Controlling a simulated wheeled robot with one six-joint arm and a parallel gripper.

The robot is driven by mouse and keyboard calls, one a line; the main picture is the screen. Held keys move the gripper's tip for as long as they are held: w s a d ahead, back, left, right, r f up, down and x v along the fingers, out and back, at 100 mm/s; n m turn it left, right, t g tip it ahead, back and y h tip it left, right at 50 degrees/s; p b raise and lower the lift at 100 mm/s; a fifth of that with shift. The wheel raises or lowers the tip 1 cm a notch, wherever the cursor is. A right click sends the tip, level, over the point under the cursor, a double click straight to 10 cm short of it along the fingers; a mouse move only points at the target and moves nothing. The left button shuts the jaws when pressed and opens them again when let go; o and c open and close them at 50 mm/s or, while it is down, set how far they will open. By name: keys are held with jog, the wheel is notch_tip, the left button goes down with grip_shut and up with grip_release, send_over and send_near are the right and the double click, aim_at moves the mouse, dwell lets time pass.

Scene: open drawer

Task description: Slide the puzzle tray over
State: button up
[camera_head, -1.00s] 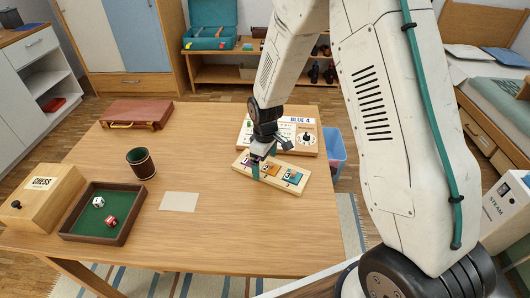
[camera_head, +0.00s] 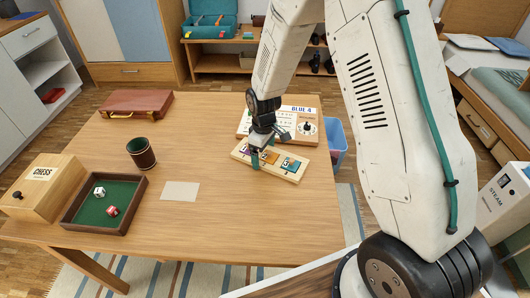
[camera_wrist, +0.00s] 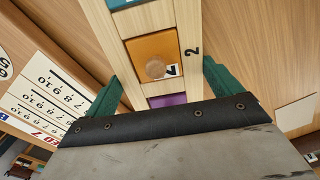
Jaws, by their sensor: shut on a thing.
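The puzzle tray (camera_head: 281,175) is a long pale wooden strip with coloured number tiles, lying on the table right of the middle. My gripper (camera_head: 254,160) is over its left part, with green fingers down on either side of the strip. In the wrist view the tray (camera_wrist: 188,40) runs up between the fingers of my gripper (camera_wrist: 160,90), which is shut on it. An orange tile (camera_wrist: 155,58) with a round knob shows beside a printed 2. A purple tile is partly hidden by my gripper.
A pale flat square (camera_head: 180,191) lies on bare table to the left. A scoreboard marked BLUE 4 (camera_head: 300,124) sits close behind the tray. A dice tray (camera_head: 78,218), CHESS box (camera_head: 42,187), cup (camera_head: 141,153) and red-brown case (camera_head: 136,103) are further left. The front middle is clear.

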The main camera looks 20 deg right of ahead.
jog(key=shift+w+a, duration=0.2)
jog(key=shift+w, duration=0.35)
jog(key=o, duration=0.9)
jog(key=shift+r, duration=3.9)
